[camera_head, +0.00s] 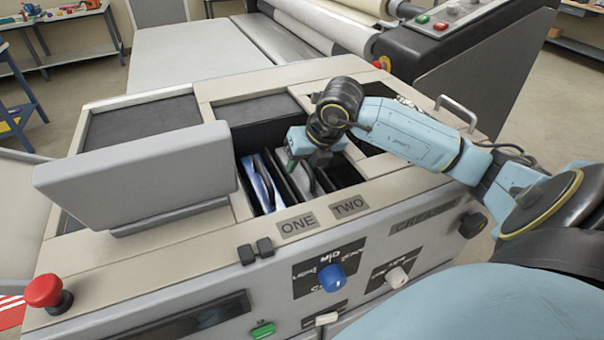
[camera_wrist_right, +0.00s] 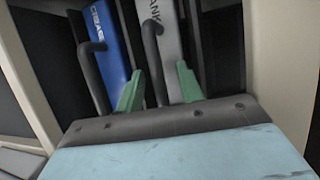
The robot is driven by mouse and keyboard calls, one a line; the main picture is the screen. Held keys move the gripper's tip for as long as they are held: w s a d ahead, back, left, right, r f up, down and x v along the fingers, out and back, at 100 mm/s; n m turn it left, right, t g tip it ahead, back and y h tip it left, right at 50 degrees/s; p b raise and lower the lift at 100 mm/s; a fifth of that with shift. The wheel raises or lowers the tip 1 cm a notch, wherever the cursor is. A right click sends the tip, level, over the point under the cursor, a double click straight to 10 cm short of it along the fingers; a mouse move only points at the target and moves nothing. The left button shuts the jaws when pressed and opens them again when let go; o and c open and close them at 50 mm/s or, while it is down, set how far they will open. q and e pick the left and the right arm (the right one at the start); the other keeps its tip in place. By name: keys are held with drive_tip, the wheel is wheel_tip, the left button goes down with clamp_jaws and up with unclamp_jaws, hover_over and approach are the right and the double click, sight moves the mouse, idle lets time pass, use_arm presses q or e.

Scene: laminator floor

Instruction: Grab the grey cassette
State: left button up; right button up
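The grey cassette (camera_head: 304,181) stands in the slot bay of the machine, to the right of the blue cassette (camera_head: 262,184). In the right wrist view the grey cassette (camera_wrist_right: 163,40) has a black bar handle (camera_wrist_right: 155,62) and partly readable lettering. The blue cassette (camera_wrist_right: 108,45) stands left of it with its own black handle. My right gripper (camera_head: 302,162) is over the bay and hides part of the grey cassette. In the wrist view its green fingertips (camera_wrist_right: 158,86) are apart, one on each side of the grey handle. My left gripper is out of view.
The bay's front edge carries the labels ONE (camera_head: 297,225) and TWO (camera_head: 348,206). A raised grey lid (camera_head: 135,177) stands left of the bay. Rollers (camera_head: 320,25) lie behind.

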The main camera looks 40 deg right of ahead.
clamp_jaws()
drive_tip(key=shift+r, duration=0.15)
